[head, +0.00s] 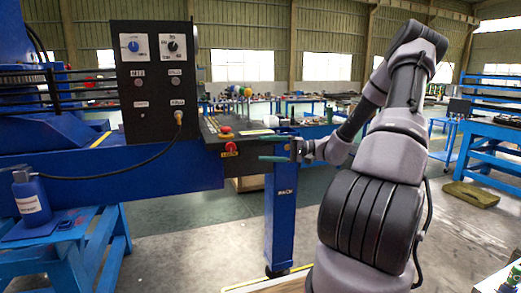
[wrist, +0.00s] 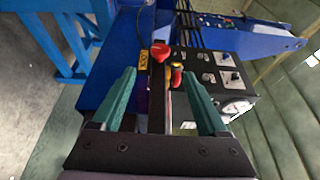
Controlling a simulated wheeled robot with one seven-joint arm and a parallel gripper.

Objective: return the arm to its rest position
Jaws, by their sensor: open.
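My arm (head: 372,200) stands in the right half of the head view, rising to a high elbow and reaching down and left. My gripper (head: 264,148) points left at the front of the blue machine, with its green fingers apart and nothing between them. In the wrist view my gripper (wrist: 160,85) also shows open and empty. A red knob (wrist: 160,52) and a red-and-yellow knob (wrist: 176,76) appear beyond the gap between the fingers. In the head view the red knob (head: 231,145) sits left of the fingertips, below the red-and-yellow one (head: 225,131). Whether the fingers touch anything cannot be told.
A black control box (head: 155,80) with dials stands on the blue machine (head: 130,177). A blue bottle (head: 30,198) stands at the lower left. A blue post (head: 281,220) stands under the gripper. A blue workbench (head: 490,145) is at the right. Open floor (head: 200,255) lies in front.

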